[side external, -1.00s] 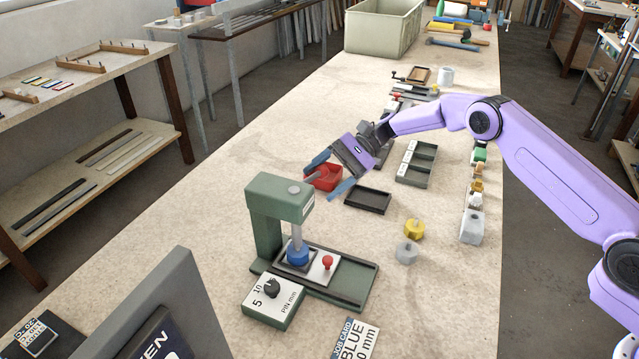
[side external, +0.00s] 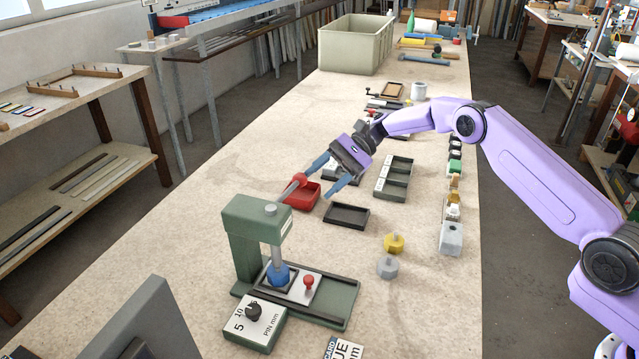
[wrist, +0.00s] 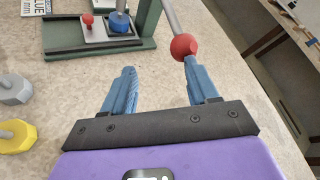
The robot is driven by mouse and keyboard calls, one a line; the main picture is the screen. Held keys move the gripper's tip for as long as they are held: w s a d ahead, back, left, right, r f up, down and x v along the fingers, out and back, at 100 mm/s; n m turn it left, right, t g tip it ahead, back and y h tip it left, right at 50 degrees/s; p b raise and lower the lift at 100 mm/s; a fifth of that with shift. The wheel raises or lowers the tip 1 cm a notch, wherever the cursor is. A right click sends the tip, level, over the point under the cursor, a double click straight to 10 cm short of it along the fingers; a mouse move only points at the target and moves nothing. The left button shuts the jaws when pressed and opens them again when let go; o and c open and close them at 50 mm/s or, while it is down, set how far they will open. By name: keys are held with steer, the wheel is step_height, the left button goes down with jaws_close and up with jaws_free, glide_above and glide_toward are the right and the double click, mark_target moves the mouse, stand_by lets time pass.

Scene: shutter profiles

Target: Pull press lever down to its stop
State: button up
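The green press (side external: 250,232) stands near the table's middle. Its lever is a grey rod (side external: 288,191) ending in a red ball knob (side external: 300,179), reaching out from the press top towards my gripper. My gripper (side external: 322,180) is open and empty, with blue fingers, just beyond the knob. In the wrist view, the knob (wrist: 184,45) lies in front of the tip of the right finger of my gripper (wrist: 160,68), inward of that finger. I cannot tell whether they touch. The press ram is over a blue round piece (side external: 279,276) in the fixture.
A red tray (side external: 303,197) sits below the knob, with a black tray (side external: 346,216) to its right. A yellow knob piece (side external: 394,243) and a grey one (side external: 387,266) stand right of the press. A dial box (side external: 254,322) is in front.

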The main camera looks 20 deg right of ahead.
steer(key=v, duration=0.9)
steer(key=shift+a+r, duration=0.15)
steer(key=shift+r, duration=0.15)
stand_by(0.5)
stand_by(0.4)
step_height(320, 180, up, 8)
steer(key=d, duration=0.2)
steer(key=shift+w+d, duration=0.25)
steer(key=shift+d, duration=0.1)
steer(key=shift+a+r, duration=0.1)
